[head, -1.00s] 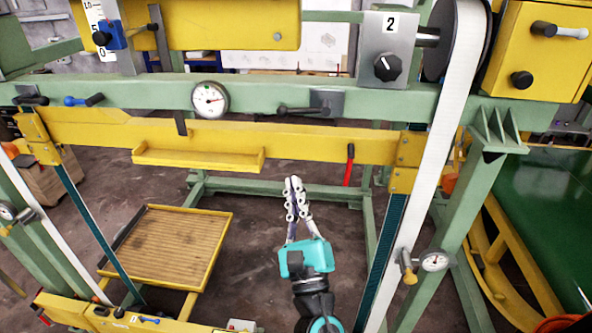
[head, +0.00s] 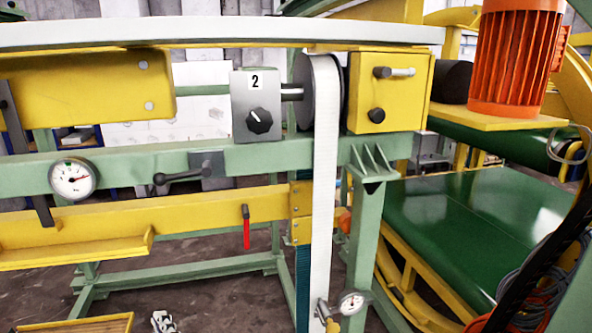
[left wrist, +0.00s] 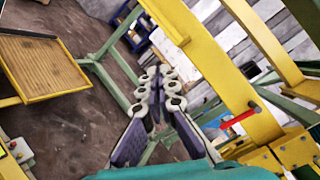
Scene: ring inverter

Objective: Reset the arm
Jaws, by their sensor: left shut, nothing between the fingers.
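My left gripper (head: 163,322) shows only as white fingertips at the bottom edge of the head view. In the left wrist view the left gripper (left wrist: 160,74) shows whole, with its two fingers close together, shut and empty. It hangs in free air in front of the machine frame and touches nothing that I can see. The rest of my left arm is below the head view.
A yellow beam (head: 180,217) with a red handle (head: 246,227) crosses the green frame (head: 130,163). A green conveyor (head: 470,225) and an orange motor (head: 515,60) stand at right. A wooden-topped platform (left wrist: 42,67) lies left in the wrist view.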

